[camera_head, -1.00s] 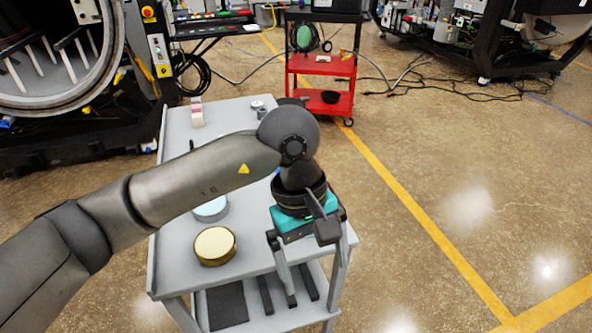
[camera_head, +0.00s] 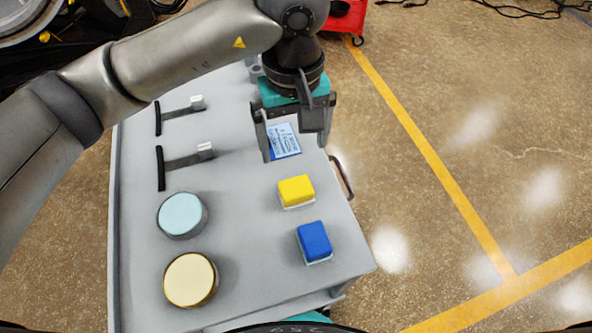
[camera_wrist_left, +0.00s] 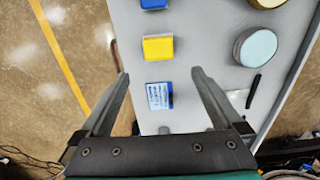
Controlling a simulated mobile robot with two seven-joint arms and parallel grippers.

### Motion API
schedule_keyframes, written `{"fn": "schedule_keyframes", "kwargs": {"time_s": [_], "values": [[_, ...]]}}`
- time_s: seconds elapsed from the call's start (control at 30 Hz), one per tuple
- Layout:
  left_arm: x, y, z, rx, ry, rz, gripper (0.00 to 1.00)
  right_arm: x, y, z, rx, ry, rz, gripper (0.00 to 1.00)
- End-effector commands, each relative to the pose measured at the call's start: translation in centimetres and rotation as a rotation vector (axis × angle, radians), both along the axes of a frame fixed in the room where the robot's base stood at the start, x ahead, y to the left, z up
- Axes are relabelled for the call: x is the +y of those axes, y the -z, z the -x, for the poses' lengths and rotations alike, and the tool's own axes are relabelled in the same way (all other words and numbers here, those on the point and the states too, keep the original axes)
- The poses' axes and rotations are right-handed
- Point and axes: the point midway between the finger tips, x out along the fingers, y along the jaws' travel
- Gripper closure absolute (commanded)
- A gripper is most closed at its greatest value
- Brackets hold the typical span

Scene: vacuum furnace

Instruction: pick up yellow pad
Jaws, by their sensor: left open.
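The yellow pad (camera_head: 296,190) is a small yellow block with a pale base, lying on the right part of the grey cart top (camera_head: 238,240). It also shows in the left wrist view (camera_wrist_left: 158,48), ahead of the fingers and nearly between their lines. My left gripper (camera_head: 293,150) is open and empty, above the cart and farther back than the yellow pad. In the left wrist view its two fingers (camera_wrist_left: 160,80) are spread wide, with a blue-and-white labelled item (camera_wrist_left: 158,96) seen between them. My right gripper is not in view.
A blue pad (camera_head: 314,241) lies just in front of the yellow one. Two round tins, light blue (camera_head: 181,215) and cream (camera_head: 190,279), stand to the left. Two black-handled tools (camera_head: 183,160) lie farther back. A cart handle (camera_head: 342,178) sticks out at the right edge.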

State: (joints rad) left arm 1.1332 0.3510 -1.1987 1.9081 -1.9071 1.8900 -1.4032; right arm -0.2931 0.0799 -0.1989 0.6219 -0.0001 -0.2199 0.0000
Motion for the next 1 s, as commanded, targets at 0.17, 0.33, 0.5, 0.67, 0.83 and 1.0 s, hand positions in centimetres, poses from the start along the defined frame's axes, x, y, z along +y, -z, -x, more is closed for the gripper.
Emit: {"fn": "schedule_keyframes", "kwargs": {"time_s": [0.17, 0.33, 0.5, 0.67, 0.83, 1.0], "values": [[0.0, 3.6, 0.2, 0.008, -0.003, -0.002, 0.0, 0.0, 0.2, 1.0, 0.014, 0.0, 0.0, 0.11], [0.0, 7.1, 0.2, 0.007, -0.001, -0.003, 0.0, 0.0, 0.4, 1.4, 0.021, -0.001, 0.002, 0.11], [0.0, 9.2, 0.1, 0.004, -0.001, -0.001, 0.0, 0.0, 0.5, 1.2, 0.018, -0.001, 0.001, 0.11], [-0.1, 10.0, 0.1, 0.004, 0.0, 0.0, 0.0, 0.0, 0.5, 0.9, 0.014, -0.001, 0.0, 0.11], [-0.5, 12.3, 0.3, 0.009, -0.001, 0.0, 0.0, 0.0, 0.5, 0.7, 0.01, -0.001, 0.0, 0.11], [-0.5, 14.4, 0.2, 0.004, -0.002, -0.001, 0.0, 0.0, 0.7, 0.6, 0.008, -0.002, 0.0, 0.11]]}}
